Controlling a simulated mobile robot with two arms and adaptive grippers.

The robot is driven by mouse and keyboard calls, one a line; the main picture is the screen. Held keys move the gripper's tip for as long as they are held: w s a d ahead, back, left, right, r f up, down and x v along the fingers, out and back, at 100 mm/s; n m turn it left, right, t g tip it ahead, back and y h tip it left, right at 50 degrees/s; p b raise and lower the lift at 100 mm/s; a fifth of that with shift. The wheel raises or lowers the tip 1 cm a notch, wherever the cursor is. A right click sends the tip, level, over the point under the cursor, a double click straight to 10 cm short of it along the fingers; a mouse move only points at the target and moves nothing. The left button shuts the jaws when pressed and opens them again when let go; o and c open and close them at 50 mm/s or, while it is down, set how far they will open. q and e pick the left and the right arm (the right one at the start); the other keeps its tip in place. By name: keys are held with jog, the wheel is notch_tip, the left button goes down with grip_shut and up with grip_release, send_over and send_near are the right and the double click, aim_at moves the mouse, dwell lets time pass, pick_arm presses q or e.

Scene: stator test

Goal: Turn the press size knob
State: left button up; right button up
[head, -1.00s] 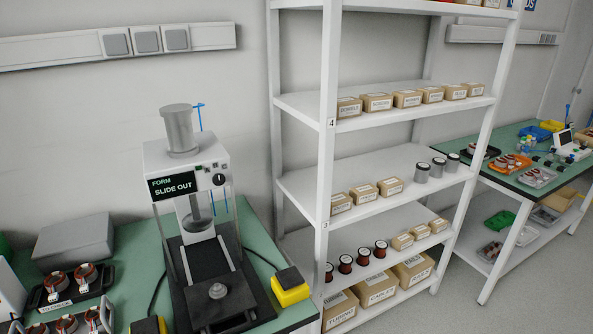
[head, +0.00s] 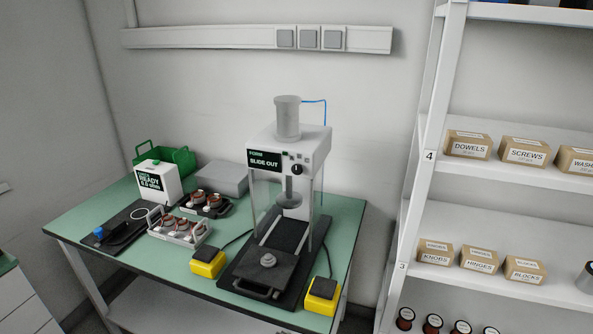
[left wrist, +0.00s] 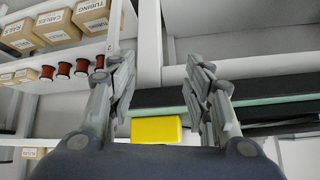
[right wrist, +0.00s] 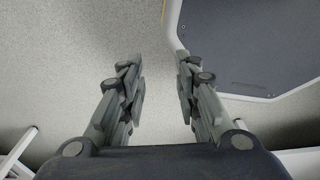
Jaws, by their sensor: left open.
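The press (head: 290,150) stands on the green bench, with a grey cylinder on top and a display reading "FORM SLIDE OUT". Its small black size knob (head: 296,169) is on the front face, right of the display, with a light pointer mark that looks roughly upright. A dark slide plate (head: 258,272) sticks out at the front of the press. My left gripper (left wrist: 160,80) is open and empty in the left wrist view, with a yellow box beyond its fingers. My right gripper (right wrist: 160,80) is open and empty above the floor. Neither gripper shows in the head view.
Two yellow boxes (head: 208,262) (head: 322,295) flank the press's front. Stator trays (head: 180,231), a white "READY" box (head: 158,182) and a green bin (head: 165,158) stand left on the bench (head: 345,215). A white shelf (head: 450,190) with cartons stands to the right.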

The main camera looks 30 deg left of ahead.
pick_arm(q)
notch_tip(320, 180, up, 10)
jog(key=w+a+t, duration=0.1)
jog(key=w+t, duration=0.1)
jog(key=n+t+y, duration=0.3)
jog(key=t+y, duration=0.1)
jog(key=t, duration=0.3)
send_near(296, 169)
jog(key=p+x, duration=0.3)
jog(key=x, duration=0.3)
jog(key=shift+w+a, duration=0.1)
jog(key=shift+w, duration=0.05)
jog(key=shift+w+a, duration=0.15)
jog(key=shift+w, duration=0.5)
jog(key=shift+w+f, duration=0.1)
jog(key=shift+w, duration=0.2)
pick_arm(e)
jog(key=r, duration=0.1)
jog(key=a+r, duration=0.1)
jog(key=r, duration=0.1)
jog(key=shift+a+r, duration=0.2)
jog(key=shift+r, duration=0.1)
pick_arm(q)
jog(key=shift+c, duration=0.2)
jog(key=c, duration=1)
